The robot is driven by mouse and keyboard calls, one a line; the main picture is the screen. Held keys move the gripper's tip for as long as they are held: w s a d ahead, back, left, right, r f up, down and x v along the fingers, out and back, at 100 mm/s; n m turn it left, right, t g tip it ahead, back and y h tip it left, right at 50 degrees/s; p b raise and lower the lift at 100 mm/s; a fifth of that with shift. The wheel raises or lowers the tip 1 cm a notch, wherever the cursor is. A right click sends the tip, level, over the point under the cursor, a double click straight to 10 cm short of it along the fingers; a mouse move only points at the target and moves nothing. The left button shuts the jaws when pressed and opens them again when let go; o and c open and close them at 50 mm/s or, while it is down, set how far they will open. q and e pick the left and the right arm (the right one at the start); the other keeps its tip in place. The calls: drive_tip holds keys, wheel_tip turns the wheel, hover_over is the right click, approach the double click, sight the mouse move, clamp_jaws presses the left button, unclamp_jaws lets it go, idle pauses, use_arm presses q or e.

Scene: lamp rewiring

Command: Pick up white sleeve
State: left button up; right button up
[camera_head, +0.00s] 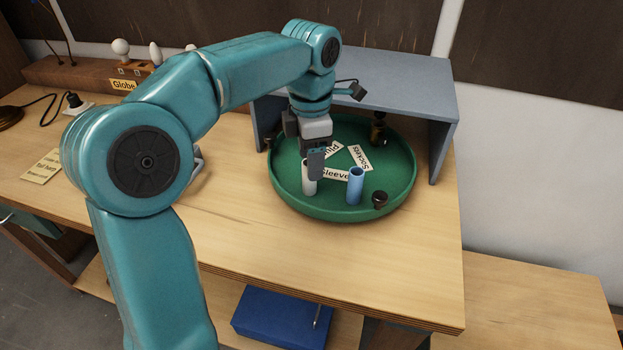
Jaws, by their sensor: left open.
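The white sleeve (309,186) is a short upright tube standing in the round green tray (290,198), near its left front. My left gripper (316,165) is open and points down right at the white sleeve, its fingers overlapping the sleeve's upper part in the picture. I cannot tell whether the fingers touch it or stand on both sides of it. My right gripper is not in view.
A blue sleeve (355,186) stands close to the right of the white one. A small dark socket (379,199) lies at the tray's right front. Paper labels (360,157) lie in the tray. A grey shelf (400,85) stands over the tray's back.

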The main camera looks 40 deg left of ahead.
sight(309, 188)
use_arm(q)
wheel_tip(309, 188, down, 5)
drive_tip(key=shift+s+f+b, duration=0.1)
drive_tip(key=shift+f+b, duration=0.1)
drive_tip(key=shift+b, duration=0.25)
drive_tip(key=shift+s+r, duration=0.15)
drive_tip(key=shift+s, duration=0.1)
drive_tip(key=shift+w, duration=0.2)
drive_tip(key=c, duration=1)
drive_tip(key=shift+s, duration=0.1)
clamp_jaws()
